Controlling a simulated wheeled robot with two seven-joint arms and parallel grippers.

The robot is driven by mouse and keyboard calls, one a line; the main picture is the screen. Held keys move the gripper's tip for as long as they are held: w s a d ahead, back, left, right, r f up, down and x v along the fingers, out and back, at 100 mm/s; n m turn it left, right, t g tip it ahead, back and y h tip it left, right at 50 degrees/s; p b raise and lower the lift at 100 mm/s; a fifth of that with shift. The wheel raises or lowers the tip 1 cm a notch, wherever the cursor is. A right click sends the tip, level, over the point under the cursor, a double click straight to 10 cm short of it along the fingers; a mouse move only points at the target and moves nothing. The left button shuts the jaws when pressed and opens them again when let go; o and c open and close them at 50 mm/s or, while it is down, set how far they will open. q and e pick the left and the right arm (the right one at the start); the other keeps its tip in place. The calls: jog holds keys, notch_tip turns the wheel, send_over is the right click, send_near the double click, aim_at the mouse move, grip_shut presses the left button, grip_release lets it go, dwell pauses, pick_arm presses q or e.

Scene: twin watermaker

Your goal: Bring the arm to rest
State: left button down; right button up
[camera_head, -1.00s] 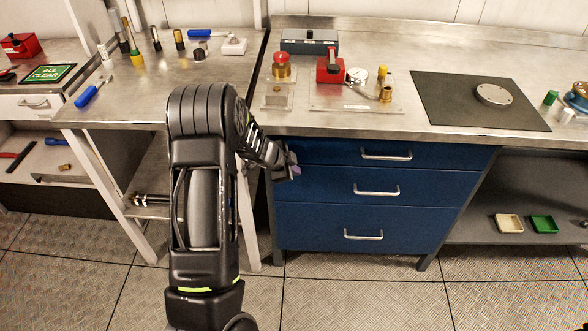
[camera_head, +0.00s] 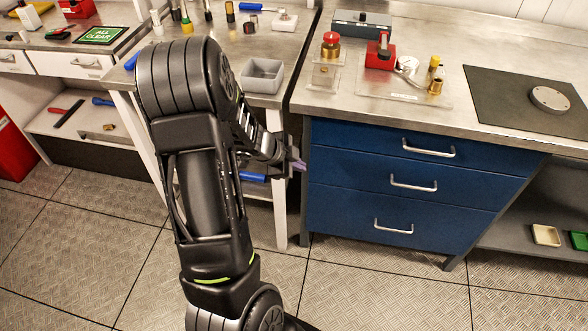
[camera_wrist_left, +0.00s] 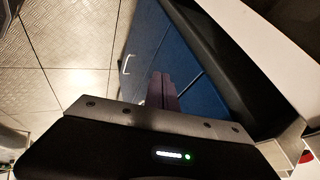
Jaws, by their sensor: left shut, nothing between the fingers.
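My left arm (camera_head: 195,190) rises from the bottom of the head view and bends over at the top. Its left gripper (camera_head: 301,165) points right, in front of the gap between the left bench and the blue drawer cabinet, below bench-top height. In the left wrist view the two purple-grey fingers (camera_wrist_left: 162,92) are together with nothing between them. The blue cabinet front (camera_wrist_left: 150,40) and a drawer handle show beyond them. My right gripper is not in view.
The blue drawer cabinet (camera_head: 400,190) stands right of the gripper under a steel bench top (camera_head: 480,110). The left bench (camera_head: 215,65) carries a grey bin (camera_head: 262,75) and several small tools. The tiled floor (camera_head: 340,285) in front is clear.

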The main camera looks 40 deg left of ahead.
pick_arm(q)
jog(key=shift+s, duration=0.85)
jog(key=shift+a, duration=0.1)
jog(key=w+d+f+n+g, duration=0.1)
jog(key=d+f+n, duration=0.4)
jog(key=d, duration=0.3)
jog(key=d+f+n, duration=0.4)
jog(key=d+f, duration=0.1)
jog(key=d, duration=0.3)
jog(key=s+d+f+n+g+h, duration=0.1)
jog(key=s+d+f+g, duration=0.2)
jog(key=s+d, duration=0.5)
jog(key=s+d+f+n+g+h, duration=0.2)
jog(key=s+d+f, duration=0.3)
jog(key=d, duration=0.9)
jog(key=s, duration=0.3)
jog(key=shift+s+d+f+g, duration=0.2)
jog(key=shift+s+f+g, duration=0.1)
jog(key=shift+s+g, duration=0.1)
